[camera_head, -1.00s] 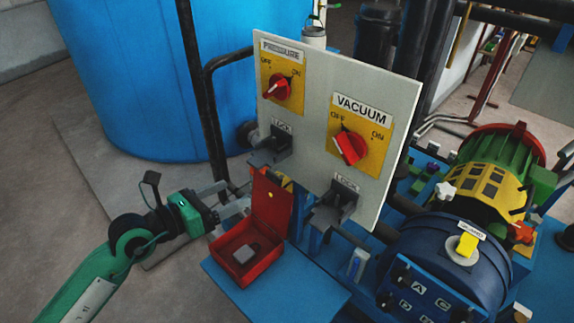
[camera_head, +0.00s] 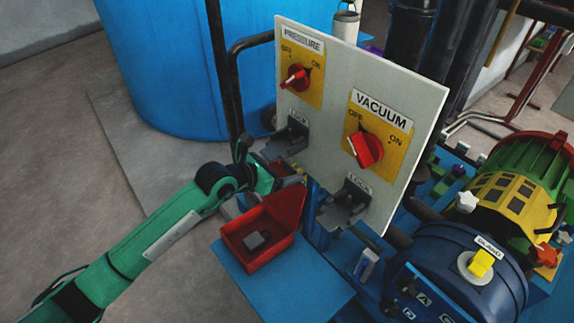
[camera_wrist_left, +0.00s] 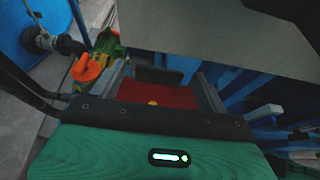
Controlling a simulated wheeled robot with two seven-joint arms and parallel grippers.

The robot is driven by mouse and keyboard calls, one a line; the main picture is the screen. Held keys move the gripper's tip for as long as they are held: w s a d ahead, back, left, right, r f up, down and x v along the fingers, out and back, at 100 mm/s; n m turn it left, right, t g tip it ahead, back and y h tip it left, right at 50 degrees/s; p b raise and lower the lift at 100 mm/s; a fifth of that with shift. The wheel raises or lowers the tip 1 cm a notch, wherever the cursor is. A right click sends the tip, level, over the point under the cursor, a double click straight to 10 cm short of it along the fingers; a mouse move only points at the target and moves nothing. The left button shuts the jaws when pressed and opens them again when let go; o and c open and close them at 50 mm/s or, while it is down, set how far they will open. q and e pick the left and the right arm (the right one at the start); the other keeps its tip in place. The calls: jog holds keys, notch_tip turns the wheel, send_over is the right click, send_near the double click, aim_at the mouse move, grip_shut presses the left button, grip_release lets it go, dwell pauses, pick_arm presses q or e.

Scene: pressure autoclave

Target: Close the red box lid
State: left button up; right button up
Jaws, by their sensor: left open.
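The red box (camera_head: 245,258) sits on a blue shelf with its top open. A small grey padlock-like object (camera_head: 257,240) lies inside it. The red lid (camera_head: 287,207) stands up at the back of the box; its upper part is partly hidden by my left gripper (camera_head: 288,172). In the left wrist view the red lid (camera_wrist_left: 180,96), with a yellow knob, shows between the spread fingers of the open gripper (camera_wrist_left: 165,82). I cannot tell whether the fingers touch it. My right gripper is not in view.
A pale panel (camera_head: 333,105) with red pressure and vacuum switches stands just behind the lid. Its grey lock brackets (camera_head: 346,203) stick out close to the gripper. The blue shelf (camera_head: 290,285) is bare in front of the box. A blue tank (camera_head: 175,70) stands behind.

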pick_arm(q)
jog(key=shift+x, duration=0.95)
jog(key=c, duration=1.4)
jog(key=shift+f, duration=0.1)
